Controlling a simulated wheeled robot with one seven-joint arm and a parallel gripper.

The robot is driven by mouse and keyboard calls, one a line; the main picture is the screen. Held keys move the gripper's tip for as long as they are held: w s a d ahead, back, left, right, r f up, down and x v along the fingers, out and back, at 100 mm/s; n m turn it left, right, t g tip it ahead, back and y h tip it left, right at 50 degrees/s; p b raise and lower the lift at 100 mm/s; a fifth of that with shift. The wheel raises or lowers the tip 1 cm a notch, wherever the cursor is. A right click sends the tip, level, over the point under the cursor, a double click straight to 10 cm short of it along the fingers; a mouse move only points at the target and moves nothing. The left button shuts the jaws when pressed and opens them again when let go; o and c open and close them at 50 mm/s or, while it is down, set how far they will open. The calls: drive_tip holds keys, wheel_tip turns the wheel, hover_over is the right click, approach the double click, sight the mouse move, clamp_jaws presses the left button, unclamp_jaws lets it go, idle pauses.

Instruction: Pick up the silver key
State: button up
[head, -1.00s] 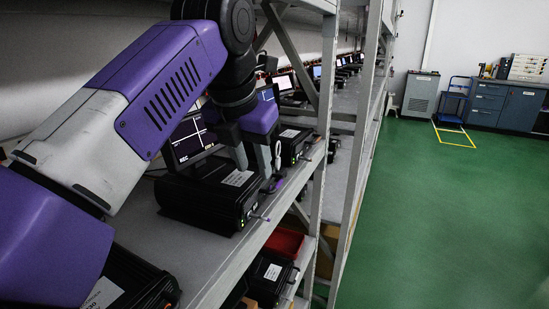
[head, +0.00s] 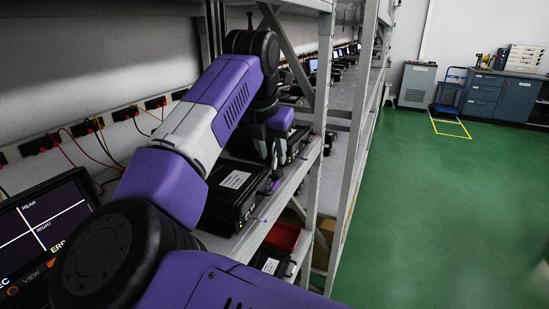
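My gripper (head: 272,158) points down by the shelf's front edge, beside a black box-shaped unit (head: 228,192) with a white label. Its fingers are dark and partly overlap the units behind, so I cannot tell whether they are open or shut. A small purple-tipped piece (head: 272,186) shows just below the fingers, at the front of the units. A thin pale piece (head: 258,219) sticks out from the front of the labelled unit. Both are too small to identify as the silver key, and I cannot make the key out for certain.
The grey shelf (head: 250,237) has an upright post (head: 318,130) right of my gripper. A monitor (head: 45,230) stands at the near left. A red bin (head: 283,236) and a black case are on the shelf below. The green floor (head: 440,220) at right is clear.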

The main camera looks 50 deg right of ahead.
drive_tip(key=shift+x, duration=0.85)
clamp_jaws()
drive_tip(key=shift+r, duration=0.15)
